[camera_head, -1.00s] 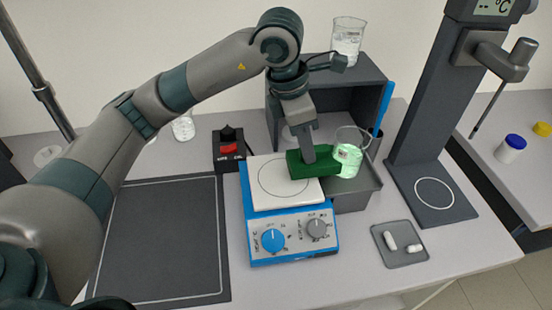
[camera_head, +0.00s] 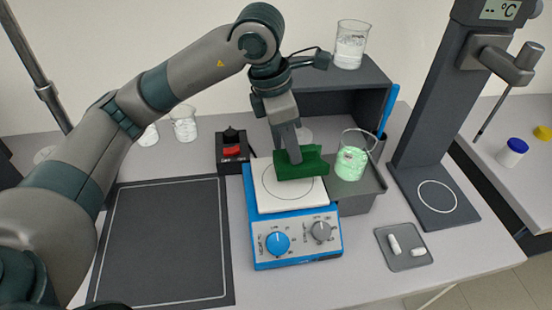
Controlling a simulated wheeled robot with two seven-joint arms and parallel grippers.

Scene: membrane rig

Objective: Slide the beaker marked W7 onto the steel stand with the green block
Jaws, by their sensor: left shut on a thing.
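A beaker (camera_head: 352,164) holding bright green liquid stands upright on the grey steel stand (camera_head: 372,187), just right of the hotplate. A small mark shows on its side, but I cannot read it. My left gripper (camera_head: 292,160) points down over the hotplate's white top (camera_head: 286,199) and is shut on the green block (camera_head: 308,167). The fingers hide part of the block. The block's right end is close to the beaker, with a narrow gap seeming to part them. My right gripper is not in view.
The blue hotplate (camera_head: 297,251) has two knobs in front. A dark shelf (camera_head: 340,75) behind carries another beaker (camera_head: 350,45). A tall grey column (camera_head: 427,100) stands right. A small tray (camera_head: 403,246) holds white pieces. A dark mat (camera_head: 160,240) lies bare at left.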

